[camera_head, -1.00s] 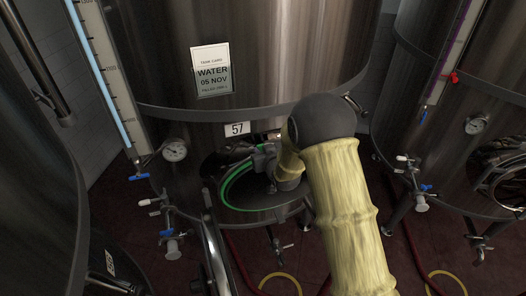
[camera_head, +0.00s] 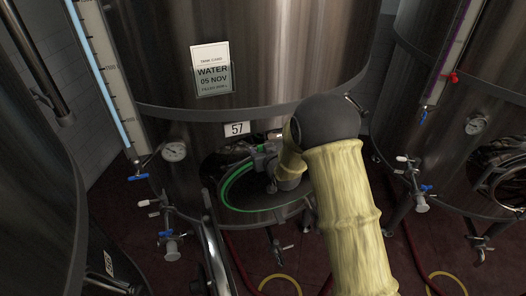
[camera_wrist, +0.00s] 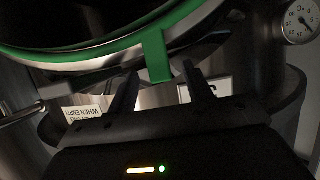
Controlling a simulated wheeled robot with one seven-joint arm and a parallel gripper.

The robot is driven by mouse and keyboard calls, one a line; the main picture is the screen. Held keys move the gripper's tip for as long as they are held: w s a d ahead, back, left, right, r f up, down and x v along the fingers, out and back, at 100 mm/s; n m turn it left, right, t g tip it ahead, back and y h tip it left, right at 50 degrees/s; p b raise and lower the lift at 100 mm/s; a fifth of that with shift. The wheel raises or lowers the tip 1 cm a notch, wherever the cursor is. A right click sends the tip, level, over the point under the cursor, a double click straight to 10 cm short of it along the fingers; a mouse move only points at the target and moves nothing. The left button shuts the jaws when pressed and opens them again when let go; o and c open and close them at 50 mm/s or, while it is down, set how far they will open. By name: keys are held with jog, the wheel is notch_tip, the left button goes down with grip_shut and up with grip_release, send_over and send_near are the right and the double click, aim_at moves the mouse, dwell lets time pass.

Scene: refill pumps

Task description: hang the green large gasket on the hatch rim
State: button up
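The green large gasket (camera_head: 226,188) shows as a curved green band at the open hatch of the tank labelled 57. In the wrist view the gasket (camera_wrist: 95,52) curves along a dark, shiny round rim (camera_wrist: 70,38), with a green tab hanging down from it. My gripper (camera_wrist: 160,72) is open, its two dark fingers apart on either side of the tab's lower end, with gaps visible. In the head view my gripper (camera_head: 262,160) is at the hatch, partly hidden by my wrist. Whether the whole gasket sits on the hatch rim (camera_head: 285,212) cannot be told.
The hatch door (camera_head: 215,255) stands swung open at the lower left of the opening. Valves (camera_head: 170,235) and a round gauge (camera_head: 174,151) are on the tank's left. Another tank (camera_head: 470,120) stands at right. Hoses lie on the dark red floor.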

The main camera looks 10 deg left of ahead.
jog(key=shift+d, duration=0.1)
jog(key=b+v, duration=0.6)
jog(key=v, duration=1.1)
jog(key=shift+b, duration=0.3)
jog(key=shift+s, duration=0.15)
dwell(0.3)
jog(key=s+d+f+m+g+h, duration=0.2)
jog(key=s+d+f+g+h, duration=0.1)
jog(key=s+d, duration=0.4)
jog(key=s+d+f+m+g+h, duration=0.3)
jog(key=s+d+g, duration=0.3)
jog(key=d, duration=0.6)
jog(key=shift+s+f+m, duration=0.3)
jog(key=shift+s+f, duration=0.25)
jog(key=shift+s, duration=0.7)
